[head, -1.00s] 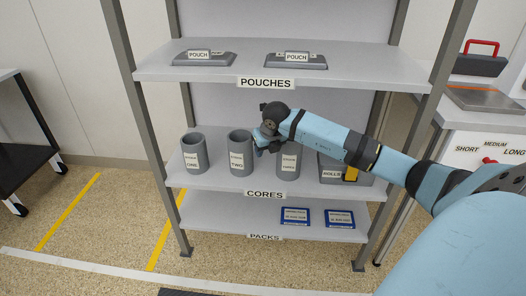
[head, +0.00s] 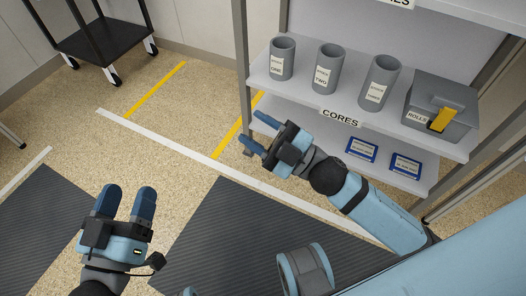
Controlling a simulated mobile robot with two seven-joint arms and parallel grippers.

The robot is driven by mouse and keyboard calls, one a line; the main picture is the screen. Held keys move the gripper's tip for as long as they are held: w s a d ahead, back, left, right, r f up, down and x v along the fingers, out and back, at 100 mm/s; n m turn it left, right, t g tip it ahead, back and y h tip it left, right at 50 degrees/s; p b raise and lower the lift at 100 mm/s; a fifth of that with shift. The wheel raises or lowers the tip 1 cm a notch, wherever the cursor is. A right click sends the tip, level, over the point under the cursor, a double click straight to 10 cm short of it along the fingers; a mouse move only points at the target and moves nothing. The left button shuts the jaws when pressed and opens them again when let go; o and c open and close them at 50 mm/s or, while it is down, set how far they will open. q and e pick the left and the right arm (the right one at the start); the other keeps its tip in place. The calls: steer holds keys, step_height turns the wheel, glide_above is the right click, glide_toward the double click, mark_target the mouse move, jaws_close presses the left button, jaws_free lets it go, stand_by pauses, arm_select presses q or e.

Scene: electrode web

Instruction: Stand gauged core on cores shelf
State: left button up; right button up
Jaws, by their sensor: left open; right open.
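Three grey hollow cores stand upright in a row on the shelf labelled CORES (head: 300,88) in the head view: core one (head: 282,62) at the left, core two (head: 328,72) in the middle and core three (head: 377,85) at the right. Their labels face me; the small print is hard to read. My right gripper (head: 258,132) is open and empty, in front of and below the cores shelf, apart from the cores. My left gripper (head: 129,203) is open and empty over the floor at the lower left.
A grey ROLLS box (head: 437,108) with a yellow part stands right of core three. Two blue-edged packs (head: 362,149) lie on the lower shelf. A black cart (head: 95,40) stands at the upper left. Dark mats (head: 225,235) and open floor lie in front.

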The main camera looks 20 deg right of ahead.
steer(key=s+m+h, duration=0.1)
steer(key=m+h, duration=0.1)
steer(key=m, duration=0.2)
steer(key=s+m+t+h, duration=0.1)
steer(key=s+m+h, duration=0.1)
steer(key=m, duration=0.3)
steer(key=s+a+m+h, duration=0.1)
steer(key=s+m+h, duration=0.1)
steer(key=m, duration=0.3)
steer(key=shift+s+f+t+h, duration=0.1)
steer(key=shift+f+t+h, duration=0.2)
steer(key=shift+h, duration=0.3)
arm_select(q)
steer(key=s+a+r+g+y+p, duration=0.4)
steer(key=a+r+g+y+p, duration=0.2)
steer(key=p, duration=3.2)
steer(key=shift+a+r+p, duration=0.4)
steer(key=shift+a+r, duration=0.5)
steer(key=shift+a, duration=0.1)
steer(key=shift+f, duration=0.2)
steer(key=shift+c, duration=0.3)
arm_select(e)
steer(key=s+d+r+g+h, duration=0.4)
steer(key=d+r+g+h, duration=0.2)
steer(key=d+r, duration=0.1)
steer(key=shift+d+r+m, duration=0.2)
steer(key=shift+d+m, duration=0.2)
steer(key=shift+d, duration=0.15)
